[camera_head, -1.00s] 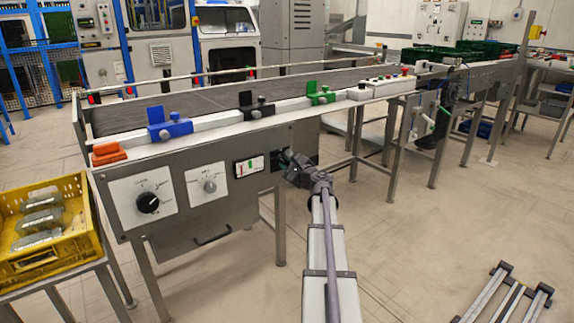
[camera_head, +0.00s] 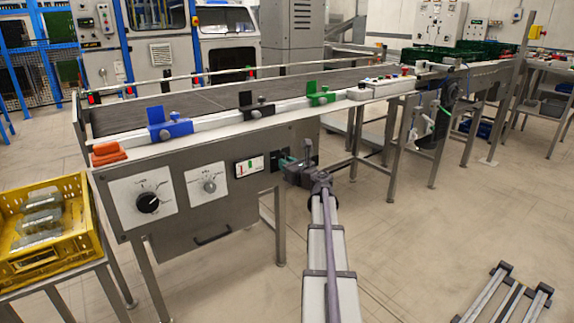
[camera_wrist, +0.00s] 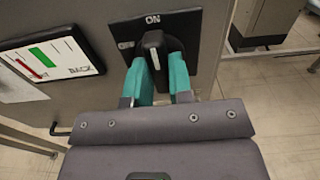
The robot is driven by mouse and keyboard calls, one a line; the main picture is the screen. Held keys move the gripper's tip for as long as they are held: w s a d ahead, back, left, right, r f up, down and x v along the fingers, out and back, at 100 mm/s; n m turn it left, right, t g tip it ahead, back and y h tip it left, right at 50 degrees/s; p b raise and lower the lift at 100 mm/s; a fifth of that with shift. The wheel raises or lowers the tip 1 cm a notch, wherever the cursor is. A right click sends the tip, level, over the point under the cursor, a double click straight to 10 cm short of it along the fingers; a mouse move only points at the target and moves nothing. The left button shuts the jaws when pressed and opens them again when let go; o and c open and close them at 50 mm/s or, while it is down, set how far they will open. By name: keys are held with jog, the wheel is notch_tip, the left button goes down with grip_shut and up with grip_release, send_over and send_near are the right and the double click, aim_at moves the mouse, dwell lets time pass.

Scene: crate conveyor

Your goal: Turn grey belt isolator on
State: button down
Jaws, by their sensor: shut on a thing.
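The isolator's black plate (camera_wrist: 191,45) is on the grey side panel of the conveyor, with the word ON at its top. Its black handle (camera_wrist: 153,42) has a white mark and points up toward ON in the wrist view. My gripper (camera_wrist: 161,70) is shut on the handle, with a teal finger on either side of it. In the head view my gripper (camera_head: 285,161) reaches the panel from the right and covers most of the isolator.
Left of the isolator are a small gauge (camera_head: 249,167) and two dials, one black (camera_head: 148,203) and one grey (camera_head: 209,187). Blue, black and green clamps line the belt's rail above. A yellow crate (camera_head: 41,257) stands at the left.

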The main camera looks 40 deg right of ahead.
dwell(0.3)
jog(key=c, duration=1)
grip_release()
jog(key=shift+s, duration=0.1)
jog(key=s, duration=0.3)
jog(key=s+a, duration=0.1)
jog(key=s, duration=0.6)
jog(key=shift+s+a, duration=0.15)
jog(key=shift+s, duration=0.15)
